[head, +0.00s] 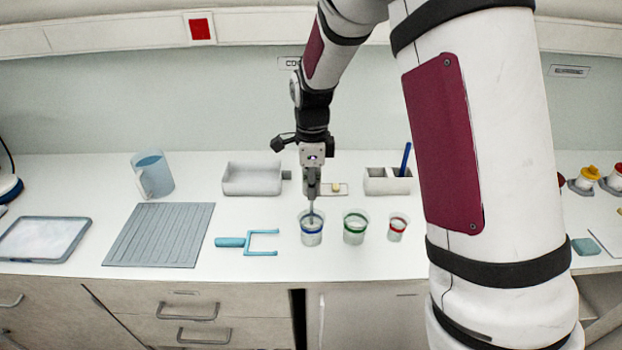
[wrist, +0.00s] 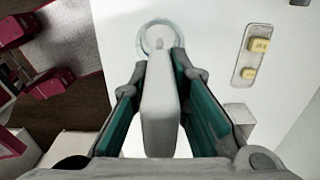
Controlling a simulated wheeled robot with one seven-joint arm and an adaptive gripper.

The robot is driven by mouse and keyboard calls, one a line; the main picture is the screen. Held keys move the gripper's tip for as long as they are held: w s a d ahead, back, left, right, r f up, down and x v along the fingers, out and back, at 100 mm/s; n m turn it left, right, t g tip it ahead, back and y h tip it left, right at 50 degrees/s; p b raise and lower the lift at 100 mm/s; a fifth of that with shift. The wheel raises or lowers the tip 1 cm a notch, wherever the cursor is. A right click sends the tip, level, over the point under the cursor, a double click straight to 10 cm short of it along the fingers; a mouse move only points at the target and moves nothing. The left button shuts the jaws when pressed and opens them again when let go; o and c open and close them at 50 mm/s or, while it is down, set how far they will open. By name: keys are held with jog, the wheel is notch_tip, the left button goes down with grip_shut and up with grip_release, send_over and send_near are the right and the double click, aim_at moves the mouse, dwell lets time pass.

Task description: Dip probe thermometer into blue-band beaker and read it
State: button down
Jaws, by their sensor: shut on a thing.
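My gripper (head: 311,190) is shut on the probe thermometer (wrist: 160,110), whose pale body sits between the two green-lined fingers in the wrist view. My gripper (wrist: 162,92) points down over the blue-band beaker (head: 311,238). The grey probe (head: 311,212) hangs roughly upright, and its lower part overlaps the beaker's mouth and appears to be inside it. In the wrist view the beaker's round rim (wrist: 146,34) shows around the far end of the thermometer. The depth of the tip and any reading on the thermometer cannot be made out.
A green-band beaker (head: 355,228) and a smaller red-band beaker (head: 397,228) stand to the right. A blue fork-shaped tool (head: 232,242) lies to the left, beside a ribbed grey mat (head: 160,235). Behind are a grey tray (head: 252,180), a blue jug (head: 153,175) and a divided holder (head: 376,186).

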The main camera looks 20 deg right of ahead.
send_over(312, 224)
jog(key=shift+w+f+b, duration=0.15)
jog(key=shift+f+b, duration=0.05)
jog(key=shift+f, duration=0.95)
jog(key=shift+w+f+b, duration=0.15)
jog(key=shift+f, duration=1.05)
dwell(0.8)
jog(key=shift+r+p, duration=1.45)
jog(key=shift+r, duration=4.2)
jog(key=n, duration=0.3)
jog(key=shift+n, duration=0.3)
jog(key=shift+s, duration=0.1)
